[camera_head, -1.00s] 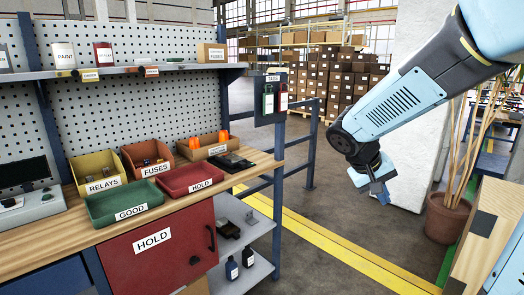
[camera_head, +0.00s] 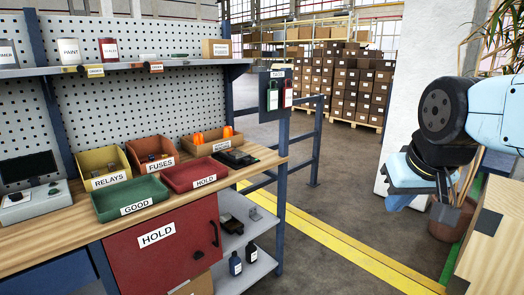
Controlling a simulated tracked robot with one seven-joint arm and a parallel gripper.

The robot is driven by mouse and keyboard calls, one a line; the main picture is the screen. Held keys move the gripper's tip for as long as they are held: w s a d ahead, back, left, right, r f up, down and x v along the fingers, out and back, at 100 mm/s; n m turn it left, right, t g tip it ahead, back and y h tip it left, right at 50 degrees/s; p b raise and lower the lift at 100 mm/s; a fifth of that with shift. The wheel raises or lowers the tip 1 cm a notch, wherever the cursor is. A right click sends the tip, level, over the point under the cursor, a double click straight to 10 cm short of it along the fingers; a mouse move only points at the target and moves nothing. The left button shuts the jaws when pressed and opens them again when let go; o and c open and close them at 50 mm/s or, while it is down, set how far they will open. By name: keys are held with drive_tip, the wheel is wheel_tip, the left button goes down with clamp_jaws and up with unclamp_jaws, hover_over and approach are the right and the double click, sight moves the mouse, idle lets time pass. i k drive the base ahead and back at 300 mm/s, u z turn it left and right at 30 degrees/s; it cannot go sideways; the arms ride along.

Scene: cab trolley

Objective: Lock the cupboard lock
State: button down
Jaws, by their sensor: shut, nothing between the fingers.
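The red cupboard (camera_head: 125,268) with the HOLD label is under the workbench at lower left, and its door looks closed. Its dark curved handle (camera_head: 215,234) is near the door's right edge. A small dark fitting (camera_head: 197,255), apparently the lock, sits below and left of the handle; it is too small to tell its position. My gripper (camera_head: 446,206) is at the right of the view, well apart from the cupboard. It appears shut and empty, with its fingers partly hidden by my wrist.
The wooden bench top (camera_head: 40,237) carries a green tray (camera_head: 112,213), a red tray (camera_head: 175,182) and several bins. An open shelf (camera_head: 238,275) with bottles is right of the cupboard. A wooden block (camera_head: 488,240) stands at lower right. The floor between is clear.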

sight(198, 254)
drive_tip(key=u, duration=1.4)
drive_tip(key=k, duration=0.65)
drive_tip(key=z, duration=0.6)
drive_tip(key=i, duration=0.75)
drive_tip(key=z, duration=0.35)
drive_tip(key=i, duration=0.95)
drive_tip(key=u, duration=0.5)
